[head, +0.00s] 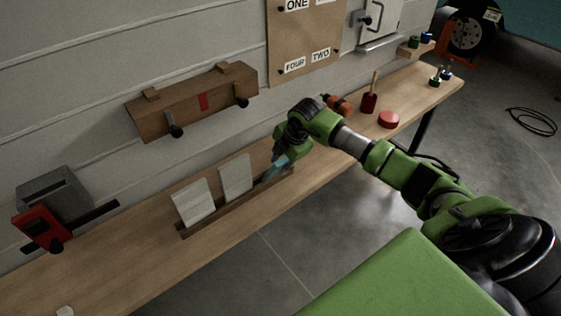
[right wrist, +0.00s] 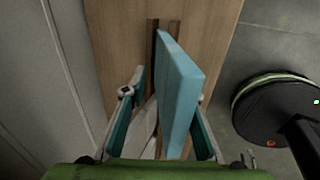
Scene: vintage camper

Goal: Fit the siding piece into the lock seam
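The light-blue siding piece (right wrist: 182,85) stands on edge at the right end of the brown slotted rail, the lock seam (head: 186,232), on the workbench. It also shows in the head view (head: 275,168). Two white panels (head: 194,202) (head: 236,177) stand in the rail to its left. My right gripper (right wrist: 165,95) is above the rail end, its fingers either side of the blue piece. A gap shows between the left finger and the piece; the right finger is partly hidden behind it. Whether the piece's lower edge sits in the slot is hidden. My left gripper is not in view.
A wooden wall rack (head: 190,103) with clamps hangs above the rail. A grey box and red tool (head: 42,228) are at the left. An orange tool (head: 338,104), a red pot (head: 369,103) and a red disc (head: 388,119) stand at the right. The bench front is clear.

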